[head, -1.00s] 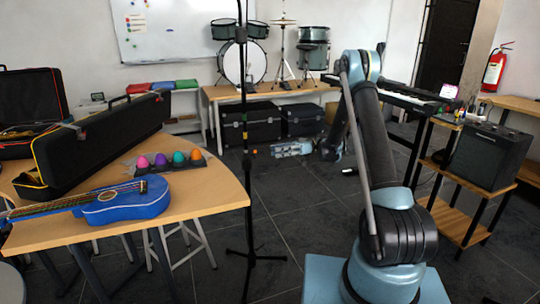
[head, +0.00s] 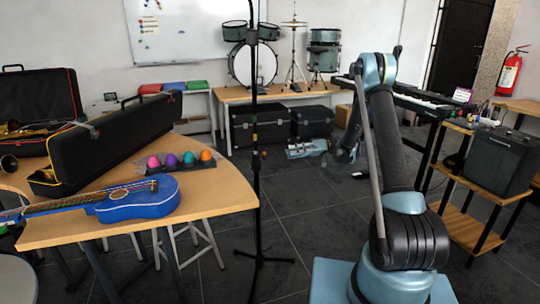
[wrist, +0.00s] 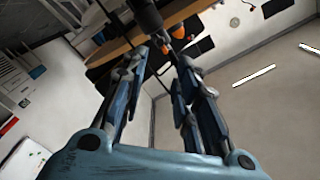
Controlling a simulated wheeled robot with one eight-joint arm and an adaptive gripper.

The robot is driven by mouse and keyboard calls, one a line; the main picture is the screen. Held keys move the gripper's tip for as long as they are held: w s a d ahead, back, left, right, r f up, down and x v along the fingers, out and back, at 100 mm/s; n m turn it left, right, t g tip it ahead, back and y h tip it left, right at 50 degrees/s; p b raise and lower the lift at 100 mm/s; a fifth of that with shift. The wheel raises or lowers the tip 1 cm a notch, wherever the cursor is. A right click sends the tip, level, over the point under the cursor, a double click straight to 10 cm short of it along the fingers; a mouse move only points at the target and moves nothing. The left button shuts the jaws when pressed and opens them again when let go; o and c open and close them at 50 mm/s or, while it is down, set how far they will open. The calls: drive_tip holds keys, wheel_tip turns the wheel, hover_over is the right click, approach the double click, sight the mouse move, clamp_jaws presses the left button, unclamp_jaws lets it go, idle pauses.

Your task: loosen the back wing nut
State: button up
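I cannot make out any wing nut in either view. Metal stands with small hardware are at the back: the cymbal stand (head: 294,55) beside the green drum kit (head: 239,63), too small to show a nut. A black upright stand (head: 254,150) rises from the floor in front of the desk. My gripper shows in the wrist view (wrist: 162,62), with its two blue-grey fingers apart and nothing visibly held between them. A dark cylindrical part (wrist: 147,15) lies beyond the fingertips. In the head view my arm hides much of its own far end.
A wooden table (head: 225,195) at left holds a blue guitar (head: 139,198), coloured egg shakers (head: 188,158) and open black cases (head: 113,136). A keyboard (head: 425,100) and a shelf with a black amplifier (head: 500,160) stand at right. The dark floor (head: 300,225) between is mostly clear.

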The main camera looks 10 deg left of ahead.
drive_tip(key=d+m, duration=0.1)
drive_tip(key=m, duration=2.6)
approach(263, 156)
drive_tip(key=w+r+x, duration=0.1)
drive_tip(key=x, duration=0.7)
drive_tip(key=shift+s+a, duration=0.15)
clamp_jaws()
